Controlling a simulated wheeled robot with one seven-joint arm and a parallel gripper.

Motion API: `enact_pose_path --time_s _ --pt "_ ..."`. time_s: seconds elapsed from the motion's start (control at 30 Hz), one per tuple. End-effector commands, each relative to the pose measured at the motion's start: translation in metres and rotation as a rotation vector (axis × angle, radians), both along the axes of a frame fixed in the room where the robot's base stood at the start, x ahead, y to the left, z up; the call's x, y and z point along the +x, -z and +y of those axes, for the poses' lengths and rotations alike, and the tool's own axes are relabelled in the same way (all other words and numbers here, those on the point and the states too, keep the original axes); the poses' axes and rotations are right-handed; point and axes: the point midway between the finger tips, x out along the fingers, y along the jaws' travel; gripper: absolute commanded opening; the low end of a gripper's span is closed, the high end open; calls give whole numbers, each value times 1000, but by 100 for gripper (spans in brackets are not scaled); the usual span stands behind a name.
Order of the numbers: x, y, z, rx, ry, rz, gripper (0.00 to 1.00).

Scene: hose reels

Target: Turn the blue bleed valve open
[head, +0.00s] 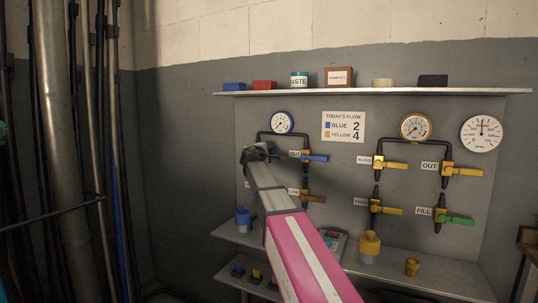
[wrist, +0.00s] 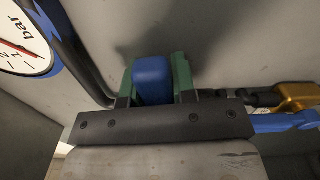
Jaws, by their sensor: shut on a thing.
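My gripper (head: 257,152) is at the left of the wall panel, below the blue-rimmed gauge (head: 282,122). In the wrist view its green fingers (wrist: 153,82) are shut on a blue handle (wrist: 152,72), one on each side. This handle is in the place of the blue bleed valve, left of the OUT valve; my gripper hides it in the head view, and its label is not readable. The blue lever (head: 314,158) of the OUT valve points right and is free. It also shows at the right in the wrist view (wrist: 285,122).
A brown-lever valve (head: 313,198) sits below, close to my arm. Yellow-lever valves (head: 394,165) and a green-lever valve (head: 457,219) are further right. A shelf (head: 380,92) juts out above. A lower shelf (head: 420,277) holds bottles. A dark pipe (wrist: 75,55) passes beside my fingers.

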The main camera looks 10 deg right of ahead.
Motion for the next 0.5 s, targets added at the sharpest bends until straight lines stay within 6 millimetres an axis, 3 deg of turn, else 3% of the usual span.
enact_pose_path --time_s 0.5 --pt "7 -30 9 -380 1 275 0"
